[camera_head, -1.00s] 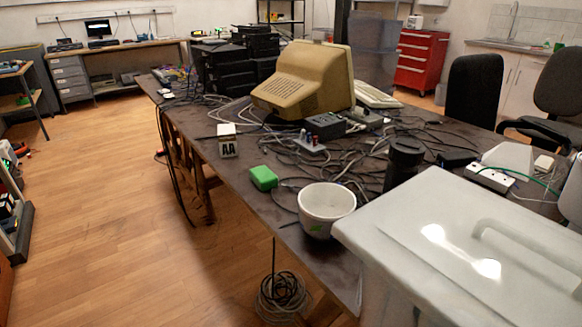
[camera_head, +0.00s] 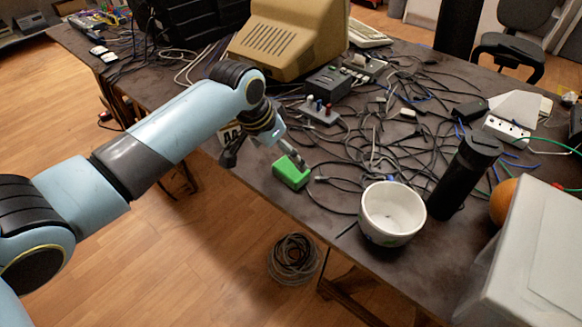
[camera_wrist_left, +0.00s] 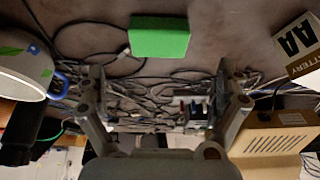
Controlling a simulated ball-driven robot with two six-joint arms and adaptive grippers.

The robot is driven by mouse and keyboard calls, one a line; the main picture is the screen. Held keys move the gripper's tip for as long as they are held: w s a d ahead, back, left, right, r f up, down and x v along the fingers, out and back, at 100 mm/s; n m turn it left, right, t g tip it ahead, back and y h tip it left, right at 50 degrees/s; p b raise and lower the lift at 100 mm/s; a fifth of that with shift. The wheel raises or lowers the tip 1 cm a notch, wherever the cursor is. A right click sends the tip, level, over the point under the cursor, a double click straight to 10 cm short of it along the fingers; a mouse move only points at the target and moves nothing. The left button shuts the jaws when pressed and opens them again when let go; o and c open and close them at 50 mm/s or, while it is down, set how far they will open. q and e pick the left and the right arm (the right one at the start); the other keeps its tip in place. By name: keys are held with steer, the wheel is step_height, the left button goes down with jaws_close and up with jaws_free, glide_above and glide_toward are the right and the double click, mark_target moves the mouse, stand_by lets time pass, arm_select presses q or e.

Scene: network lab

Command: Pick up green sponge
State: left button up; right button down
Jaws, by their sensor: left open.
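The green sponge (camera_head: 291,172) lies on the dark table near its front edge. My left gripper (camera_head: 265,161) is open and empty, just above and beside the sponge, with one finger close to it. In the left wrist view the sponge (camera_wrist_left: 160,38) sits at the top centre, just beyond the gap between the two spread fingertips (camera_wrist_left: 160,68). I cannot tell whether a finger touches it. My right gripper is not in view.
A white pot (camera_head: 391,213) stands right of the sponge, and a black cylinder (camera_head: 465,175) beyond it. Tangled cables cover the table behind. A beige monitor (camera_head: 290,40) stands further back. An AA battery box (camera_wrist_left: 298,45) is near my left gripper.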

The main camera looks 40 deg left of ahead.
mark_target(291, 168)
arm_select(q)
steer(key=x, duration=0.3)
steer(key=shift+s, duration=0.15)
steer(key=b+x, duration=0.1)
steer(key=x, duration=0.4)
steer(key=shift+f, duration=0.4)
steer(key=c, duration=0.9)
